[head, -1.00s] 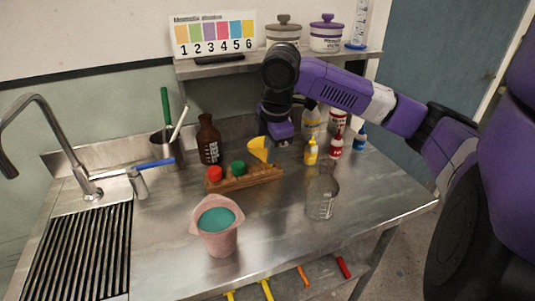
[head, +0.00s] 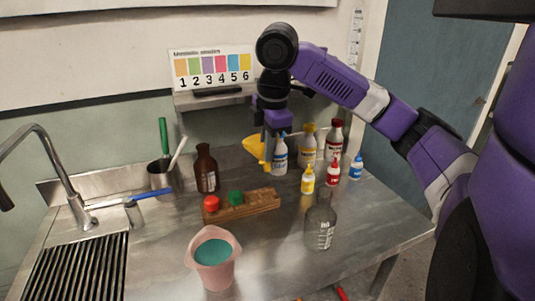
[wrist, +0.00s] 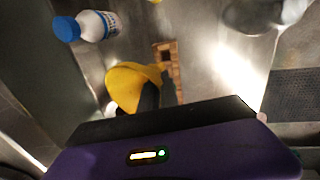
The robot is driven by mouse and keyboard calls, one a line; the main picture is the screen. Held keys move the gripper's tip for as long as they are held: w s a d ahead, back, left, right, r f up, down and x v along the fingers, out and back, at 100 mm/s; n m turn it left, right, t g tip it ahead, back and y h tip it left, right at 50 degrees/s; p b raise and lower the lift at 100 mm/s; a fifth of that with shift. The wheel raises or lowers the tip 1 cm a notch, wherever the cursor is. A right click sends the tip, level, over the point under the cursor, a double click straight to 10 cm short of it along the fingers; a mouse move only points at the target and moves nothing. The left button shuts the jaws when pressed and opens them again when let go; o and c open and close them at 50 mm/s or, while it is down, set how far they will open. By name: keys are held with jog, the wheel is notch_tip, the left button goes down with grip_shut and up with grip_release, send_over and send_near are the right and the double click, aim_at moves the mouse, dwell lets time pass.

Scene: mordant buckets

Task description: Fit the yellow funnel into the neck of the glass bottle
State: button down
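The yellow funnel (head: 256,152) is held tilted in my gripper (head: 270,150), above and behind the wooden rack. The wrist view shows the funnel (wrist: 130,85) against a dark finger of my gripper, with its wide side toward the camera's left. The fingers look closed on it; its spout is hard to make out. The clear glass bottle (head: 320,228), with printed marks and a narrow open neck, stands upright on the steel counter, to the right of and nearer than the funnel. They are well apart.
The wooden rack (head: 262,203) with red and green caps lies mid-counter. A brown bottle (head: 206,170), pink beaker (head: 213,272) and several dropper bottles stand around. A white bottle (head: 280,158) is close beside my gripper. Counter (head: 275,250) left of the glass bottle is clear.

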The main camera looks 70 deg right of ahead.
jog(key=shift+r+p, duration=2.35)
jog(key=shift+r, duration=0.2)
jog(key=shift+s+f, duration=0.1)
